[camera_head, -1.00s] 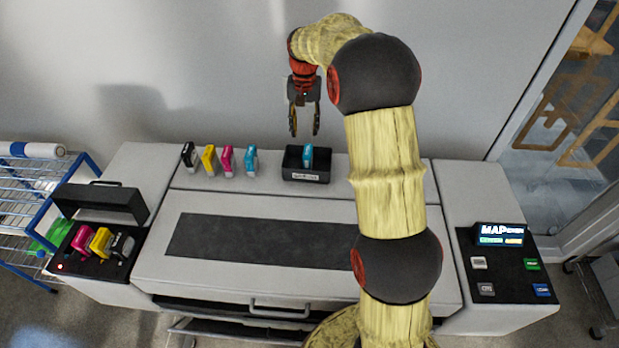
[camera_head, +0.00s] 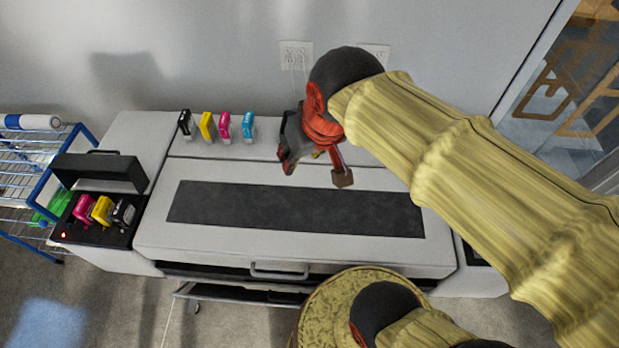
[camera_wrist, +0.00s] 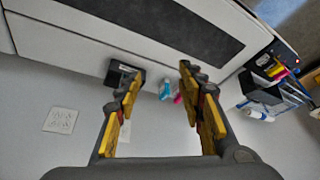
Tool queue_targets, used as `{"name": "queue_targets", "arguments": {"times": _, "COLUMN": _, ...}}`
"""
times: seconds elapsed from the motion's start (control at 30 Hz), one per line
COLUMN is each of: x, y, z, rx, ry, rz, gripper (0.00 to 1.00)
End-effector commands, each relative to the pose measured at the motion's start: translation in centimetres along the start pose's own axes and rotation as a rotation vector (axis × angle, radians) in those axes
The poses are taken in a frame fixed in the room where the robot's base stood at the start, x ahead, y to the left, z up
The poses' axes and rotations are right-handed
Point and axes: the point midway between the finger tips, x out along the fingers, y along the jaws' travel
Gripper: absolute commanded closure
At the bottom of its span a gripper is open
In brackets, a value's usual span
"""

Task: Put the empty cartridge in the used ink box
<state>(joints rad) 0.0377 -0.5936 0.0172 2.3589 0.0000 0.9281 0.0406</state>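My gripper (camera_head: 315,172) is open above the printer top, with nothing between its fingers; it also shows open in the wrist view (camera_wrist: 160,76). In the head view it covers the place of the black used ink box. The wrist view shows that box (camera_wrist: 117,74) partly behind a finger, its inside hard to make out. A row of upright cartridges stands left of the gripper: black (camera_head: 185,123), yellow (camera_head: 207,126), magenta (camera_head: 225,127) and cyan (camera_head: 248,127). The open tray (camera_head: 72,232) at the left holds magenta (camera_head: 84,208), yellow (camera_head: 103,210) and black (camera_head: 124,213) cartridges.
The white printer (camera_head: 290,230) with a dark strip (camera_head: 290,208) fills the middle, its top mostly clear. A raised black lid (camera_head: 100,170) stands behind the tray. A blue-edged wire cart (camera_head: 30,180) is at the left. My arm covers the right side.

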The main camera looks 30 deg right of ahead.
Motion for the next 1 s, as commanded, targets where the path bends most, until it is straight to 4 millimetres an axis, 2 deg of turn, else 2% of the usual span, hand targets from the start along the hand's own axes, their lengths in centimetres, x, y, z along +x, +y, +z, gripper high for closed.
{"name": "queue_targets", "arguments": {"times": 0.03, "x": -0.3, "y": -0.3, "z": 1.5, "rx": -0.020, "ry": 0.019, "rz": -0.005, "gripper": 0.61}}
{"name": "queue_targets", "arguments": {"times": 0.1, "x": -0.3, "y": -0.5, "z": 3.0, "rx": -0.043, "ry": 0.037, "rz": -0.011, "gripper": 0.61}}
{"name": "queue_targets", "arguments": {"times": 0.2, "x": -0.2, "y": -0.7, "z": 4.4, "rx": -0.063, "ry": 0.053, "rz": -0.016, "gripper": 0.61}}
{"name": "queue_targets", "arguments": {"times": 0.33, "x": -0.2, "y": -0.8, "z": 5.1, "rx": -0.075, "ry": 0.060, "rz": -0.018, "gripper": 0.61}}
{"name": "queue_targets", "arguments": {"times": 0.67, "x": 0.0, "y": -0.8, "z": 5.2, "rx": -0.075, "ry": 0.060, "rz": -0.018, "gripper": 0.61}}
{"name": "queue_targets", "arguments": {"times": 0.87, "x": 1.9, "y": -0.8, "z": 6.1, "rx": -0.074, "ry": 0.060, "rz": -0.018, "gripper": 0.61}}
{"name": "queue_targets", "arguments": {"times": 1.0, "x": 4.7, "y": -0.7, "z": 7.4, "rx": -0.074, "ry": 0.060, "rz": -0.018, "gripper": 0.61}}
